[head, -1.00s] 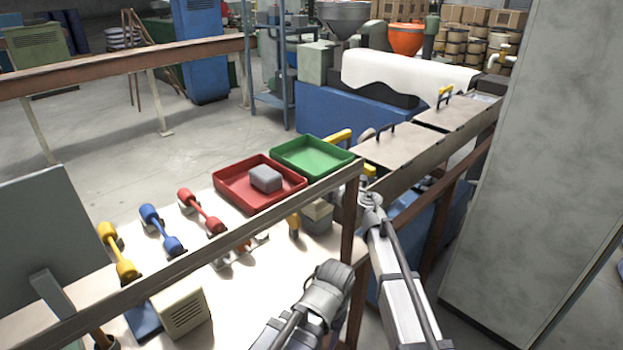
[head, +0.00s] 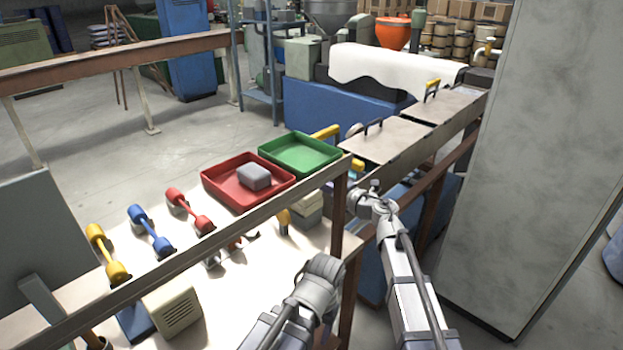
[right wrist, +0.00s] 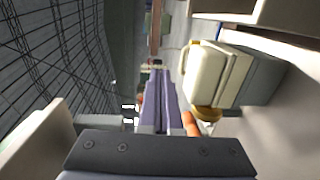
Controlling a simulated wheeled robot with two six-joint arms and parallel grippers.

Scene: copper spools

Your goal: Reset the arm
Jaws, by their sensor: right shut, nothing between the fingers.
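My left arm (head: 300,305) comes in at the bottom middle of the head view, but its fingers do not show. My right arm (head: 410,270) stands to the right of it, and its wrist end is near the brown rail post. In the right wrist view my right gripper (right wrist: 160,75) shows two long, pale purple fingers lying together, shut, with nothing between them. A cream and grey box-shaped object (right wrist: 215,75) is close to the right of these fingers, and I cannot tell if they touch.
A brown rail (head: 255,205) crosses before the pale table. Beyond it are a red tray (head: 215,184) holding a grey block (head: 254,176), a green tray (head: 300,152), and yellow, blue (head: 150,230) and red dumbbell-shaped spools. A tall grey cabinet (head: 545,150) stands right.

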